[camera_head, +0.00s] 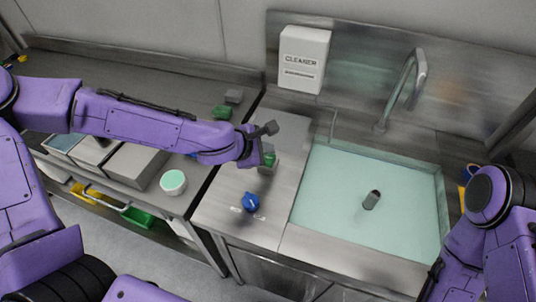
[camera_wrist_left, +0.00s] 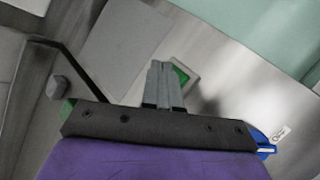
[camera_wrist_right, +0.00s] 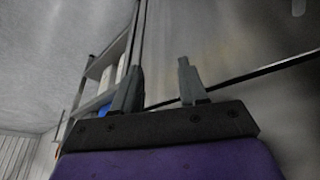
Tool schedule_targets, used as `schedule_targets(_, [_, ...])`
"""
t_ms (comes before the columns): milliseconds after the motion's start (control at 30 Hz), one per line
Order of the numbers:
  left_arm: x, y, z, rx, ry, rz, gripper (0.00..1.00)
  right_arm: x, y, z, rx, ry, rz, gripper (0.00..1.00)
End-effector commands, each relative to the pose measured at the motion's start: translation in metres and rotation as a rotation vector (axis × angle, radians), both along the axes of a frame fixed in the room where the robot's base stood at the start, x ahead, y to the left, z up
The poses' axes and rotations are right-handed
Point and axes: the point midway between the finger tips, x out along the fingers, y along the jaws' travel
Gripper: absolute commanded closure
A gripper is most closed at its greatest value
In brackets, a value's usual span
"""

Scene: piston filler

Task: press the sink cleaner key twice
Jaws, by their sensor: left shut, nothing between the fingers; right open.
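A white box labelled CLEANER (camera_head: 303,60) is mounted on the wall behind the sink. A green key (camera_head: 268,159) in a small grey housing sits on the steel counter left of the basin. My left gripper (camera_wrist_left: 160,66) is shut and empty, with its fingertips at the green key (camera_wrist_left: 181,75), covering part of it in the left wrist view. I cannot tell whether they touch it. In the head view the left wrist hides part of the key. My right gripper (camera_wrist_right: 160,66) is open and empty, away from the key, low at the right.
A blue knob (camera_head: 250,202) stands on the counter in front of the key. The sink basin (camera_head: 330,215) has a dark cylinder (camera_head: 371,200) in it and a tall faucet (camera_head: 410,80) behind. Another green key (camera_head: 221,112) and a round cup (camera_head: 173,182) are on the left counter.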

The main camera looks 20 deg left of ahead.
Motion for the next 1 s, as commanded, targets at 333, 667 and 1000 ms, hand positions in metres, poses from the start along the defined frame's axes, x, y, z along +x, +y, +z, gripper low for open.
schedule_targets(333, [0.000, 0.000, 0.019, 0.000, 0.000, 0.000, 1.00, 0.000, 0.000, 0.019, 0.000, 0.000, 0.000, 0.57])
schedule_targets(667, [0.000, 0.000, 0.051, 0.000, 0.000, 0.000, 1.00, 0.000, 0.000, 0.052, 0.000, 0.000, 0.000, 0.57])
schedule_targets(1000, [0.000, 0.000, 0.050, 0.000, 0.000, 0.000, 1.00, 0.000, 0.000, 0.051, 0.000, 0.000, 0.000, 0.57])
